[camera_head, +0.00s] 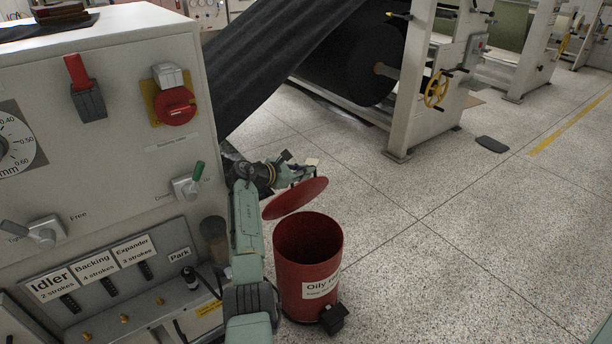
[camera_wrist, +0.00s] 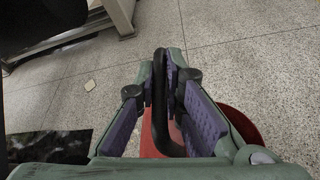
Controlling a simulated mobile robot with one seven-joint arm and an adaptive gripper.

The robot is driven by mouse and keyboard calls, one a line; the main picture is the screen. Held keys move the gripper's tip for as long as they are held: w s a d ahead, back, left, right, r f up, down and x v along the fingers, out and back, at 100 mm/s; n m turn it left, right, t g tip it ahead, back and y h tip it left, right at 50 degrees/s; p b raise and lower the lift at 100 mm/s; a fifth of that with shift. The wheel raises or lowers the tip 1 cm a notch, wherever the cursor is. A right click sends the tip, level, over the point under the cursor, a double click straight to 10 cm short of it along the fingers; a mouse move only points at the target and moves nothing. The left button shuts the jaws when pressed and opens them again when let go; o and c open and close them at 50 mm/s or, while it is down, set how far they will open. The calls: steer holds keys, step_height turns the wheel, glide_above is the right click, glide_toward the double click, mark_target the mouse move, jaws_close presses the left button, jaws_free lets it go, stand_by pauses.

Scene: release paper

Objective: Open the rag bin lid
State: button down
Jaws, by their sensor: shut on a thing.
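The red rag bin (camera_head: 308,275), labelled "Oily", stands on the floor with its dark mouth open. Its round red lid (camera_head: 296,199) is tilted above the bin's far left side, clear of most of the mouth. Whether the lid still joins the rim I cannot tell. My gripper (camera_head: 298,170) is at the lid's upper side. In the wrist view, my gripper (camera_wrist: 167,95) is shut on the black lid handle (camera_wrist: 157,115), a loop between the purple finger pads. Red lid parts show beside and below the fingers (camera_wrist: 241,126).
A grey control cabinet (camera_head: 100,110) with levers and knobs stands close on the left of my arm. Behind are a large black roll (camera_head: 350,60) and a machine frame (camera_head: 425,100). The speckled floor (camera_head: 440,240) right of the bin is clear. A black pedal (camera_head: 333,318) is at the bin's base.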

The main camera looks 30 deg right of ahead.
steer(key=shift+r, duration=0.2)
steer(key=c, duration=1.7)
jaws_free()
steer(key=shift+f, duration=0.1)
step_height(320, 180, up, 10)
steer(key=shift+r, duration=0.1)
steer(key=shift+s, duration=0.1)
